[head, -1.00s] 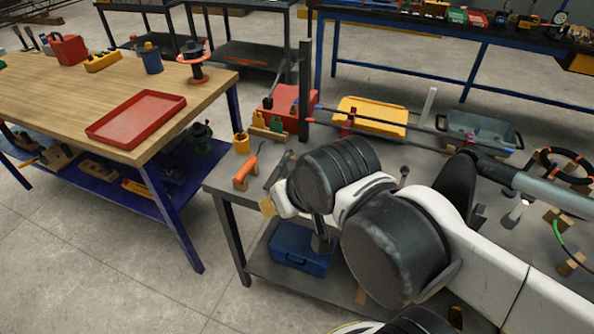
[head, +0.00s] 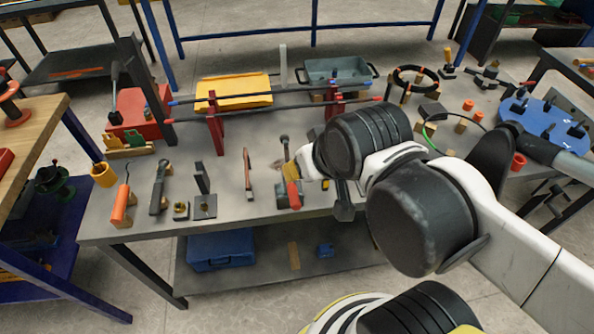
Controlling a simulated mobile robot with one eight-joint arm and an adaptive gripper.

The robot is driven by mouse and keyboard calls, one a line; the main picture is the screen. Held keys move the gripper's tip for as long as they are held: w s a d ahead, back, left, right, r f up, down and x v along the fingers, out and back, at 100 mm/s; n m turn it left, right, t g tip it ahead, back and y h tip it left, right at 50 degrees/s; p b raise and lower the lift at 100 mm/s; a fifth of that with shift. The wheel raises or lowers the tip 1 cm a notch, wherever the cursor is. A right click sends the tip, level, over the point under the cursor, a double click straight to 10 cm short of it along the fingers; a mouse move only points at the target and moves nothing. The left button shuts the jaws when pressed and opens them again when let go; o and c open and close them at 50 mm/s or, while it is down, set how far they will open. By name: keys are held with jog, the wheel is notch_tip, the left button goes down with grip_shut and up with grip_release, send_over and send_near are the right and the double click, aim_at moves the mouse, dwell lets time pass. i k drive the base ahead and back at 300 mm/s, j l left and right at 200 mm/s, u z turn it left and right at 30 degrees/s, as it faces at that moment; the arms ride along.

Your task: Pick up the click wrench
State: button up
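A long tool with a round dark head (head: 284,141) lies on the grey workbench in the head view, pointing toward the front edge. It looks like the click wrench, but its lower part is partly covered by my gripper. A red handle-like piece (head: 293,194) shows just below my gripper and may belong to it. My gripper (head: 292,173) is over the front middle of the bench, with a yellowish tip beside the tool. My arm hides most of the fingers, so I cannot tell whether they are open or touching the tool.
On the bench (head: 225,220) to the left are an orange-handled hook tool (head: 121,206), a black tool (head: 159,187) and a slim red-brown tool (head: 247,172). Behind, long bars rest on red stands (head: 216,135) before a yellow tray (head: 234,90). A blue case (head: 220,249) sits below.

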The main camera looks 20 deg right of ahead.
aim_at(157, 192)
jog(key=l+z, duration=0.5)
jog(key=u, duration=1.65)
jog(key=i+j+z, duration=0.25)
jog(key=j+z, duration=0.2)
jog(key=i+j+z, duration=0.15)
jog(key=j+z, duration=0.25)
jog(key=i+j+z, duration=0.1)
jog(key=j+z, duration=0.8)
jog(key=j, duration=0.2)
jog(key=k+j+z, duration=0.1)
jog(key=j+z, duration=0.35)
jog(key=j, duration=0.1)
